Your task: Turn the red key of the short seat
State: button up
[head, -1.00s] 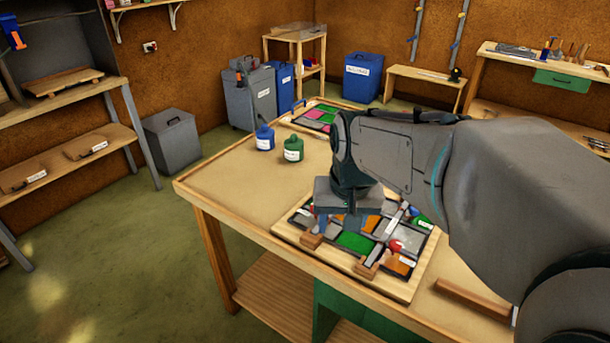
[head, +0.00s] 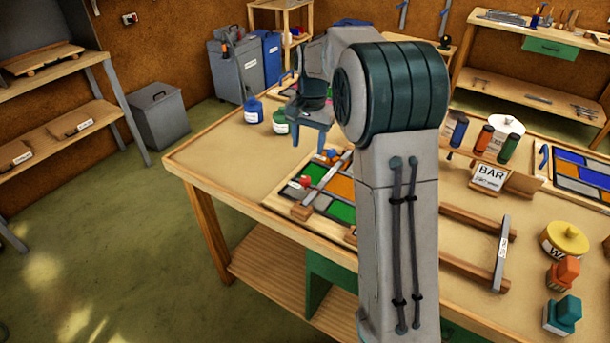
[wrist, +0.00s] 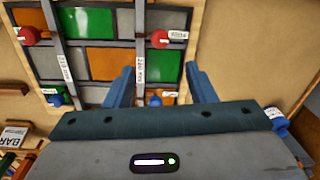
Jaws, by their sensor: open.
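The leaded panel (head: 340,212) lies on the bench, with orange, green and grey panes; it also shows in the wrist view (wrist: 92,63). One red key (wrist: 28,36) is at the upper left of the wrist view and another red key (wrist: 159,40) is by the right bar. In the head view one red key (head: 304,182) shows near the panel's left side. I cannot tell which belongs to the short seat. My gripper (wrist: 158,86) is open and empty, above the panel's edge, apart from both keys.
A blue bottle (head: 253,109) and a green bottle (head: 280,122) stand close to my gripper. A BAR sign (head: 489,176) stands to the right. The bench's left corner is clear.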

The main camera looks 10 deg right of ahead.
aim_at(306, 178)
jog(key=f, duration=0.8)
jog(key=f+p, duration=0.1)
jog(key=f, duration=0.3)
jog(key=shift+w+a, duration=0.2)
jog(key=shift+a, duration=0.1)
jog(key=c, duration=1)
